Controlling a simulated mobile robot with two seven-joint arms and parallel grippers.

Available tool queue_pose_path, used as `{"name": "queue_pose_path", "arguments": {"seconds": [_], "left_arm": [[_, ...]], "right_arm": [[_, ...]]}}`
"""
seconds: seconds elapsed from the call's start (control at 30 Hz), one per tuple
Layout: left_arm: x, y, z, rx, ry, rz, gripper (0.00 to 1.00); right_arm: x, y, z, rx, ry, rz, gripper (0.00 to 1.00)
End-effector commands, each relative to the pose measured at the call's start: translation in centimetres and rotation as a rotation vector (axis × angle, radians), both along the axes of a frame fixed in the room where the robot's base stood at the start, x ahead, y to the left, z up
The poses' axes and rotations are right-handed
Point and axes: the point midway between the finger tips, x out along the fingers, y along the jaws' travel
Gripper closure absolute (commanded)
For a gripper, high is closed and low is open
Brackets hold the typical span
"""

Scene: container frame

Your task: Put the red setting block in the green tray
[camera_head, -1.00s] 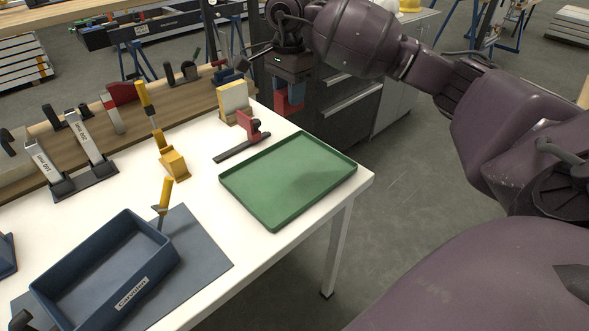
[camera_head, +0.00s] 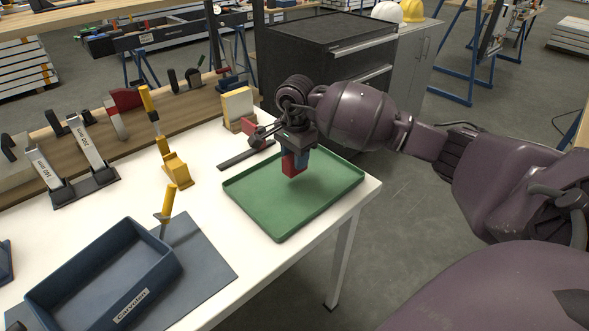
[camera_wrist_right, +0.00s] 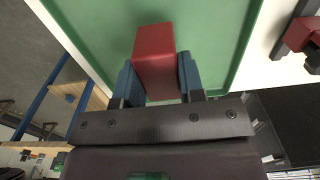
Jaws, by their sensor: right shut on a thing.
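The red setting block (camera_head: 289,165) is held between the blue fingers of my right gripper (camera_head: 298,162). In the right wrist view the red block (camera_wrist_right: 155,60) sits between the two blue fingertips (camera_wrist_right: 158,80) and sticks out past them. The green tray (camera_head: 262,216) lies on the white table near its right edge and looks empty. The block hangs over the tray's far part, and a shadow shows on the tray floor below it. The tray also shows behind the block in the right wrist view (camera_wrist_right: 215,35). My left gripper is not in view.
A red and black clamp (camera_head: 240,158) lies just left of the tray's far end. A cream and yellow block (camera_head: 237,104) stands behind it. A yellow tool (camera_head: 176,170) and a blue bin (camera_head: 105,278) on a grey mat (camera_head: 212,268) are farther left.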

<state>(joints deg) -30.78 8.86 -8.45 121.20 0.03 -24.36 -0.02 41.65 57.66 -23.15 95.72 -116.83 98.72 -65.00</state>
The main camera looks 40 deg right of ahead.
Motion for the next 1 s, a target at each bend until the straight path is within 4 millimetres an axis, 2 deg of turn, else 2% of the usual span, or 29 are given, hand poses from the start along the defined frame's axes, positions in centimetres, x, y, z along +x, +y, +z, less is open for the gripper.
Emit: {"name": "queue_pose_path", "arguments": {"seconds": [0.3, 0.73, 0.77, 0.9, 1.0], "left_arm": [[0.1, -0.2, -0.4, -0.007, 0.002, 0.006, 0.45], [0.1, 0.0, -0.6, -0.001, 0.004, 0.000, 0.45], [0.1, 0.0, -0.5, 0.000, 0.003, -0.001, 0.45], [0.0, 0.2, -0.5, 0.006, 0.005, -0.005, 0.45], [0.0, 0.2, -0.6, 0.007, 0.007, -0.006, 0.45]], "right_arm": [[-0.1, 0.1, -4.0, 0.002, 0.003, -0.001, 0.94], [0.0, 0.0, -4.4, 0.000, 0.002, 0.000, 0.94], [-0.1, 0.0, -4.3, 0.000, 0.002, 0.000, 0.59], [-0.1, 0.0, -4.3, 0.000, 0.002, 0.000, 0.39], [0.0, 0.0, -4.3, 0.000, 0.002, 0.000, 0.39]]}}
